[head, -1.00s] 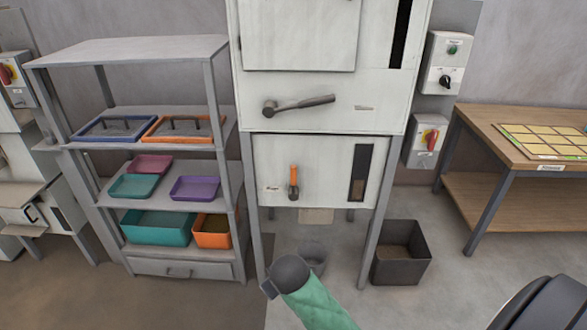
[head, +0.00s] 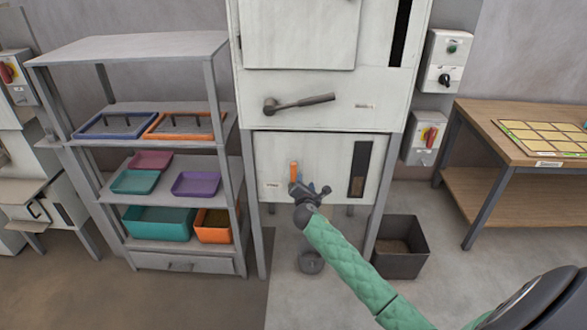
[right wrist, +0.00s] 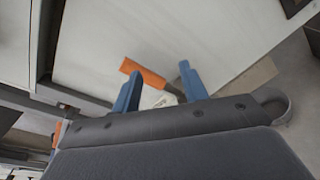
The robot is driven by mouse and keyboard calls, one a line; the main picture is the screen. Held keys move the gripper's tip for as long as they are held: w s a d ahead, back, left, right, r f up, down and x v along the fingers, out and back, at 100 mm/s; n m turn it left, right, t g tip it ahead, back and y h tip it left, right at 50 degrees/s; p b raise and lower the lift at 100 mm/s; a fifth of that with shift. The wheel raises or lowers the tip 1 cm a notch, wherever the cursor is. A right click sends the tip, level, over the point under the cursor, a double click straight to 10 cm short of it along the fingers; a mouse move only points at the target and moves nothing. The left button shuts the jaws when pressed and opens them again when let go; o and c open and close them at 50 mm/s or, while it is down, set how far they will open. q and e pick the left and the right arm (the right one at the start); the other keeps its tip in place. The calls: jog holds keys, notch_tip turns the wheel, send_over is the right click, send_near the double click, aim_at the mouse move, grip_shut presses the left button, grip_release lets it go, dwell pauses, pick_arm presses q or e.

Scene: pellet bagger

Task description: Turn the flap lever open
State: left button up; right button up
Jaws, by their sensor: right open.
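A lever with an orange handle (head: 294,172) points upward on the front of the lower white box (head: 330,155). In the head view its lower part is hidden behind my right gripper (head: 312,187). My right gripper is open at the lever. In the right wrist view the orange handle (right wrist: 146,74) shows just beyond and between the two blue fingers of the gripper (right wrist: 161,86), nearer the left finger. I cannot tell whether they touch. A longer grey lever (head: 300,103) is on the white cabinet above, lying nearly level. My left gripper is out of view.
A shelf rack (head: 135,50) with coloured trays stands at left. A dark open bin (head: 402,262) and a small grey bucket (head: 311,262) stand on the floor below the box. A wooden table (head: 530,137) is at right. Switch boxes (head: 443,62) are on the wall.

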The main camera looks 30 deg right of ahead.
aim_at(294, 170)
jog(key=w+n, duration=0.1)
jog(key=n, duration=0.2)
jog(key=a+r+n+t+y, duration=0.1)
jog(key=n, duration=0.2)
jog(key=w+a+n+t+y, duration=0.1)
jog(key=n, duration=0.3)
jog(key=shift+w+a+r, duration=0.15)
jog(key=shift+w+r, duration=0.15)
jog(key=shift+r, duration=0.05)
pick_arm(q)
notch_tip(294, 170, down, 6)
jog(key=p, duration=0.1)
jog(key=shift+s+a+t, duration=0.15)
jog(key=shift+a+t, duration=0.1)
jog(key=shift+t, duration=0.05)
pick_arm(e)
jog(key=shift+x, duration=3.4)
grip_shut()
